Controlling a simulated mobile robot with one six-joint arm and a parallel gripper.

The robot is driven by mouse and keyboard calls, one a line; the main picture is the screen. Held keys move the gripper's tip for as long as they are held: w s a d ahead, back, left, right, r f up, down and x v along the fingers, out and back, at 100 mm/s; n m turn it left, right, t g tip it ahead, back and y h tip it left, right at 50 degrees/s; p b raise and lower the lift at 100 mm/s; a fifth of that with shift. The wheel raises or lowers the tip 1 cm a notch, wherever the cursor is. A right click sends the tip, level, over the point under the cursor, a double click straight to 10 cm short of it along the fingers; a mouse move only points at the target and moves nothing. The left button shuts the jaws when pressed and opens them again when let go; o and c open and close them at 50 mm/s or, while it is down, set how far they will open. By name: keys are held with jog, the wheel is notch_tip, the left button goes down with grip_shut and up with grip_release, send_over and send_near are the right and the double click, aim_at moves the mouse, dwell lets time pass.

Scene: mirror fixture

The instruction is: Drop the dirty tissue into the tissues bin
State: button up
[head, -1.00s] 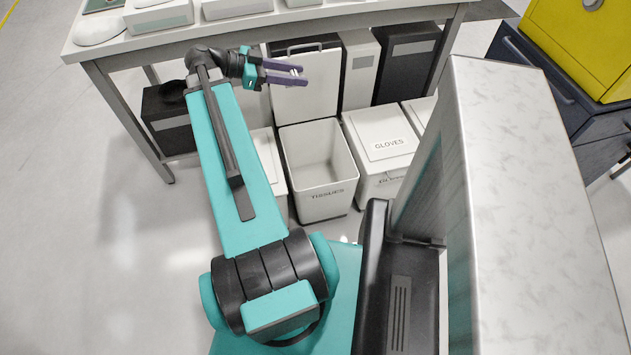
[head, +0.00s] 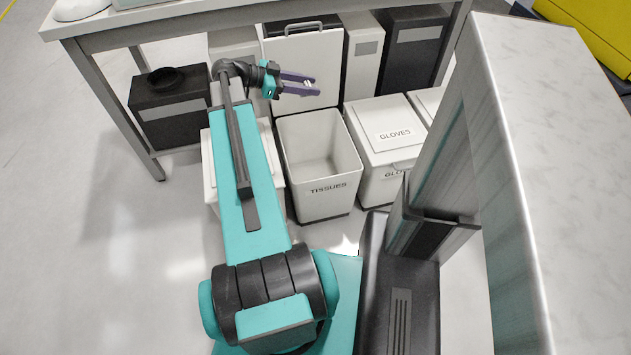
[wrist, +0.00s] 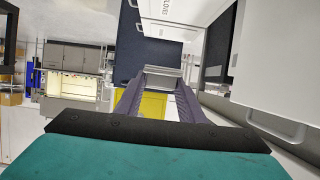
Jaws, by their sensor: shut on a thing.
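The tissues bin (head: 329,200) is a white open-topped box labelled TISSUES, standing on the floor under the bench. Its lid (head: 300,60) is raised upright behind the opening, and the inside I see looks empty. My gripper (head: 312,86) points right in the head view, in front of the raised lid and above the bin's back edge. Its purple fingers are shut on a small whitish thing at the tips, taken as the dirty tissue (head: 307,84), mostly hidden by the fingers. In the wrist view my gripper (wrist: 162,80) has a pale strip at its fingertips; I cannot tell whether that is the tissue.
A closed white gloves bin (head: 390,135) stands right of the tissues bin, and another closed white bin (head: 262,150) stands left, partly behind my arm. The bench (head: 190,20) overhangs behind. A tall grey-white surface (head: 530,110) stands close at the right.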

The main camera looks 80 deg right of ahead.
jog(key=s+d+f+b, duration=0.1)
jog(key=d+f+b, duration=0.2)
jog(key=f+b, duration=0.3)
jog(key=s+d+f+b, duration=0.2)
jog(key=d+f+b, duration=0.2)
jog(key=f, duration=1)
jog(key=b, duration=0.3)
jog(key=shift+s+d+f, duration=0.25)
jog(key=shift+s+f, duration=0.05)
jog(key=shift+f, duration=0.05)
jog(key=shift+f, duration=0.15)
jog(key=shift+f, duration=2.85)
jog(key=o, duration=1.1)
jog(key=shift+w+r, duration=0.1)
jog(key=shift+w, duration=0.05)
jog(key=p+v, duration=0.1)
jog(key=v, duration=1.2)
jog(key=shift+w+a+r+p, duration=0.15)
jog(key=shift+p, duration=0.2)
